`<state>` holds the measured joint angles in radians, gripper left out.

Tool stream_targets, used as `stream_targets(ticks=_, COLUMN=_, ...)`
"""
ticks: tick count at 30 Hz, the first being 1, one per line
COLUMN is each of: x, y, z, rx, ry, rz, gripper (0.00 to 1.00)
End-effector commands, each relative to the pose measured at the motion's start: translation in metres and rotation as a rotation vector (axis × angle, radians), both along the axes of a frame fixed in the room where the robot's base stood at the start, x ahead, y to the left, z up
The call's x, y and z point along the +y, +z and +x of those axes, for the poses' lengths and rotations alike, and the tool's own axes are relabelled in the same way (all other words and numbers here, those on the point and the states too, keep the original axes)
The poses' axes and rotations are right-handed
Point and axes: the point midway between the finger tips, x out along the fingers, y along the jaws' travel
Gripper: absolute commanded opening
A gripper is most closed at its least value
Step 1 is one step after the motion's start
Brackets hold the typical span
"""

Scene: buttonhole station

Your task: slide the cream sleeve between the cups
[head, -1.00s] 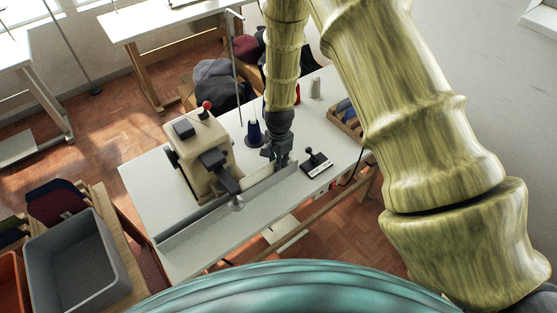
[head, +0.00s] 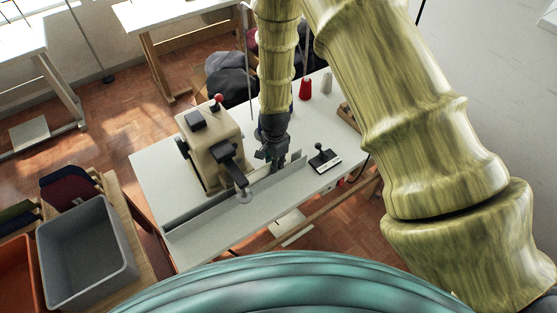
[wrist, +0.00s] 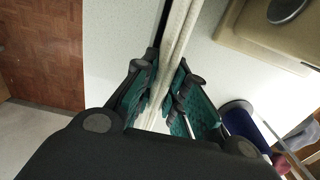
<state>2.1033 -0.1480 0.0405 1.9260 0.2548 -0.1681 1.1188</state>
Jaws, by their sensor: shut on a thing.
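My gripper (head: 274,158) points down over the white table, beside the cream machine. In the wrist view its teal-padded fingers (wrist: 168,105) are shut on a long, thin cream strip, which looks like the cream sleeve (wrist: 178,35). The strip runs up and out of that picture; it is hard to make out in the head view. One round metal cup (head: 244,197) shows at the tip of the machine's dark arm, down and left of my gripper and apart from it. A silver disc (wrist: 286,9) shows at the wrist view's top right. A second cup cannot be made out.
The cream machine (head: 208,150) stands on the white table (head: 215,238), with a long grey rail (head: 200,218) before it. Red (head: 305,88) and pale (head: 327,83) spools stand behind. A grey bin (head: 88,255) is at left.

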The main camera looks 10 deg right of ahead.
Motion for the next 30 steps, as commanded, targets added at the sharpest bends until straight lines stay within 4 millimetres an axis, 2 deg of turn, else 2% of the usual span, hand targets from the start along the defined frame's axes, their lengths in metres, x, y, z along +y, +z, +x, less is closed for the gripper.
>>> stream_targets(ticks=13, x=0.0054, y=-0.0001, z=-0.0022, rx=0.0, ry=-0.001, rz=0.0, gripper=0.0)
stream_targets(ticks=14, x=0.0054, y=-0.0001, z=-0.0022, rx=0.0, ry=-0.001, rz=0.0, gripper=0.16)
stream_targets(ticks=18, x=0.0054, y=0.0, z=-0.0021, rx=0.0, ry=-0.001, rz=0.0, gripper=0.39)
stream_targets(ticks=30, x=0.0053, y=0.0043, z=-0.0016, rx=-0.001, ry=-0.001, rz=0.0, gripper=0.39)
